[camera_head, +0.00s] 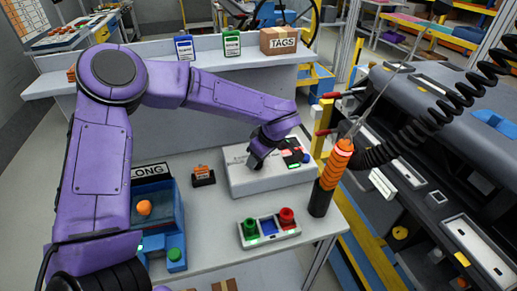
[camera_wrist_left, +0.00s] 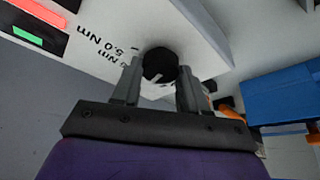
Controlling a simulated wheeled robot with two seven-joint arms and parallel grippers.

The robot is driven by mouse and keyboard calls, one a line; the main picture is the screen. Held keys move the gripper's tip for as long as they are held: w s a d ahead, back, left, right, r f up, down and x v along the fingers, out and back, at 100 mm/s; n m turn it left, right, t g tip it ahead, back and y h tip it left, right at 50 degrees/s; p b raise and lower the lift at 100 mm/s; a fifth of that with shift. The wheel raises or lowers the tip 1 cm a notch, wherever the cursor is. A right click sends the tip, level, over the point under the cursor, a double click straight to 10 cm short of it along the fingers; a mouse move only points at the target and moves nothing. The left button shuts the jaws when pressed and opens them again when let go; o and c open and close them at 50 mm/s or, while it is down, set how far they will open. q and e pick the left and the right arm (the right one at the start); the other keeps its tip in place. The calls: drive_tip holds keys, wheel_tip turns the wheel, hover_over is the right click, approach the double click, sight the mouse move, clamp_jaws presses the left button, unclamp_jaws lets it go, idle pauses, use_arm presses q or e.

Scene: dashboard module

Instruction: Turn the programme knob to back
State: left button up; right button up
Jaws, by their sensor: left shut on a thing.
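The programme knob (camera_wrist_left: 160,64) is a round black knob on a white box (camera_head: 285,182) with printed torque labels, one reading 5.0 Nm. My left gripper (camera_head: 256,162) reaches down onto the top of this box in the head view, hiding the knob there. In the left wrist view, the left gripper (camera_wrist_left: 158,80) has a finger on each side of the knob and is shut on it. A small pale mark shows on the knob, but its exact direction is hard to tell. My right gripper is not in view.
Right of the box stands an orange-and-black tool (camera_head: 331,176) on a coiled cable. In front is a tray with green, blue and red buttons (camera_head: 268,228). A shelf (camera_head: 215,66) with a TAGS box runs behind.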

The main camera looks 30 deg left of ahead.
use_arm(q)
drive_tip(key=n+g+p, duration=0.1)
drive_tip(key=n+p, duration=0.1)
drive_tip(key=shift+n, duration=0.4)
drive_tip(key=shift+f+n+g+p, duration=0.1)
drive_tip(key=shift+n+g+p, duration=0.45)
drive_tip(key=shift+n, duration=0.35)
drive_tip(key=shift+f+n+g+h+p, duration=0.1)
drive_tip(key=shift+n+g+h+p, duration=0.25)
drive_tip(key=shift+n, duration=0.85)
drive_tip(key=shift+a+f+n+g+h, duration=0.1)
drive_tip(key=shift+n+g+h, duration=0.3)
drive_tip(key=shift+n, duration=0.9)
